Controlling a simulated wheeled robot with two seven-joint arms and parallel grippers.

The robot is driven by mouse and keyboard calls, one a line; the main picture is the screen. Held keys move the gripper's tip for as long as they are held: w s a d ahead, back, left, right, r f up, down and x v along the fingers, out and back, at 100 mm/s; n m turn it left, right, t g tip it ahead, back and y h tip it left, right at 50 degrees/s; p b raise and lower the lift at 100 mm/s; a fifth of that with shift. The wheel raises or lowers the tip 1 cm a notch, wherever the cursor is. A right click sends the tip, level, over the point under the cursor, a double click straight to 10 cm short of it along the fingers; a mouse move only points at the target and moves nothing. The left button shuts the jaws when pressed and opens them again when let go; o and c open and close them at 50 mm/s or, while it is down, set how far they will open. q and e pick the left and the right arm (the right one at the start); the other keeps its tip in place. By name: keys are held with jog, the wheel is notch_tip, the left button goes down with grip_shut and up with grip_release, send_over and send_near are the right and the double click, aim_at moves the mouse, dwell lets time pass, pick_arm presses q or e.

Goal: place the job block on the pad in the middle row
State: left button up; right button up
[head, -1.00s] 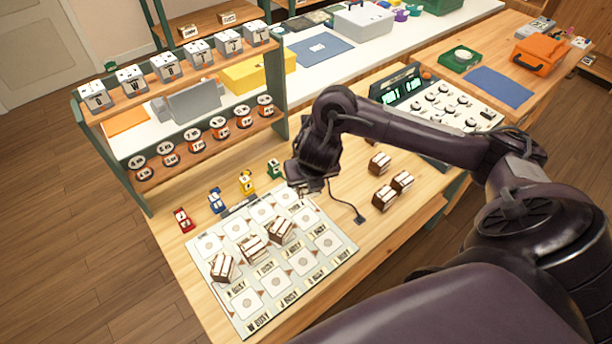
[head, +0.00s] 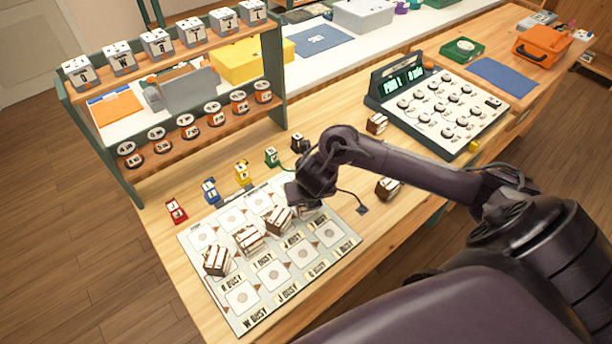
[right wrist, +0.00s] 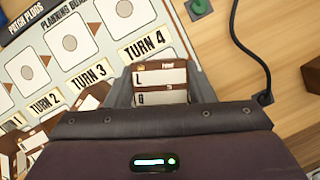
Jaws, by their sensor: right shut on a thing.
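My right gripper (head: 306,200) is over the right end of the planning board (head: 225,313) in the head view. In the right wrist view its fingers (right wrist: 160,85) are shut on a brown job block (right wrist: 160,77) with white labels marked L and G. The block is just below the TURN 4 label in that view; whether it touches the board cannot be told. Three other job blocks (head: 215,260), (head: 248,239), (head: 278,219) sit along the middle row. The pad at the row's right end is hidden by my gripper. My left gripper is not in view.
Loose blocks (head: 377,123), (head: 387,188) lie right of the board, near the switch console (head: 440,110). Coloured plugs (head: 209,191) line the board's back edge. A shelf rack (head: 180,130) stands behind. A black cable (right wrist: 262,60) runs beside the board.

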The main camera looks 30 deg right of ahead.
jog(key=shift+f, duration=0.2)
jog(key=o, duration=1)
jog(key=shift+r, duration=0.2)
jog(key=shift+r, duration=0.35)
jog(key=p+v, duration=0.6)
jog(key=v, duration=0.5)
jog(key=shift+s+r, duration=0.15)
jog(key=shift+s, duration=0.1)
